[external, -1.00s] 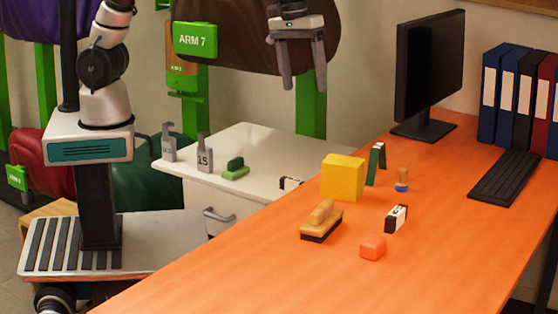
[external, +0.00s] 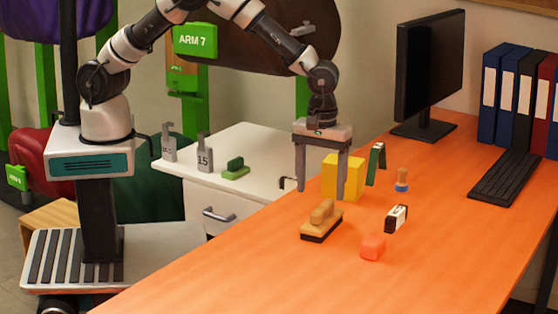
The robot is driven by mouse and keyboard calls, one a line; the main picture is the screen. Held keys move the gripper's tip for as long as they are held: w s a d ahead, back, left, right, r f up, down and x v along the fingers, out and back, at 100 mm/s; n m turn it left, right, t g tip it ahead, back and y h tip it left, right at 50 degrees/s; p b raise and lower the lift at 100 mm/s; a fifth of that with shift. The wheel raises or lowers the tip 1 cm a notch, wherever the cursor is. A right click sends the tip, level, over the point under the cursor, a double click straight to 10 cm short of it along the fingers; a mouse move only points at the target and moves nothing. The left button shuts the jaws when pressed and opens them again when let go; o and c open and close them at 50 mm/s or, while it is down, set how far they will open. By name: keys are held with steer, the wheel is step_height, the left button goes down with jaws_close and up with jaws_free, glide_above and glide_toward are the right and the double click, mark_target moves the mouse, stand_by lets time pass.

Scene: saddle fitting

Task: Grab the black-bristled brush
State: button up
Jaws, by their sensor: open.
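The black-bristled brush (external: 321,222) lies on the orange desk, bristles down. It has a tan wooden body with a raised grip on top and a dark bristle strip below. My gripper (external: 320,194) is open and empty, pointing down, with its two grey fingers apart. In the picture its fingertips are just above the brush, and they appear clear of it. The right finger passes in front of the yellow block (external: 354,180), hiding part of it.
A monitor (external: 430,75) and keyboard (external: 505,177) stand farther right. A white cabinet holds a green brush (external: 235,169) and weights (external: 204,153). The desk's front is clear.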

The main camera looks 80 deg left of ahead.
mark_target(323, 206)
steer(key=shift+w+d+f+b, duration=0.15)
steer(key=shift+f, duration=1.4)
steer(key=shift+w+d+f+b, duration=0.1)
steer(key=shift+d+f+b, duration=0.05)
steer(key=shift+f, duration=1.4)
steer(key=shift+c, duration=0.5)
steer(key=c, duration=1.1)
steer(key=shift+r, duration=0.15)
